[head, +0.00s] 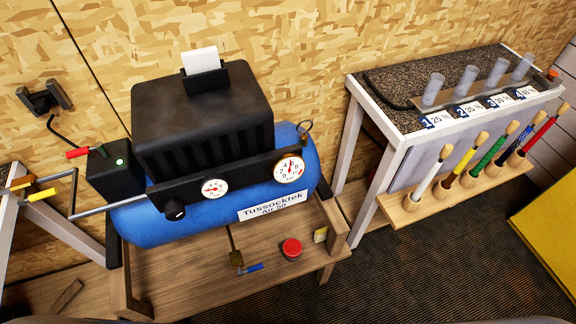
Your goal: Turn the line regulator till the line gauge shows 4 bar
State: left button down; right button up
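A blue air compressor tank (150,222) labelled Tussocktek Air 50 stands on a wooden bench. A black panel on its front carries a black knob (175,209), which looks like the line regulator. Just right of the knob is a small white gauge (214,188), likely the line gauge; its needle is too small to read surely. A larger white gauge (289,169) sits further right on the panel. Neither of my grippers shows in this view, and nothing touches the knob.

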aim_at(175, 210)
jog(key=k+j+u, duration=0.15)
jog(key=u, duration=0.2)
jog(key=k+j+u, duration=0.1)
jog(key=u, duration=0.25)
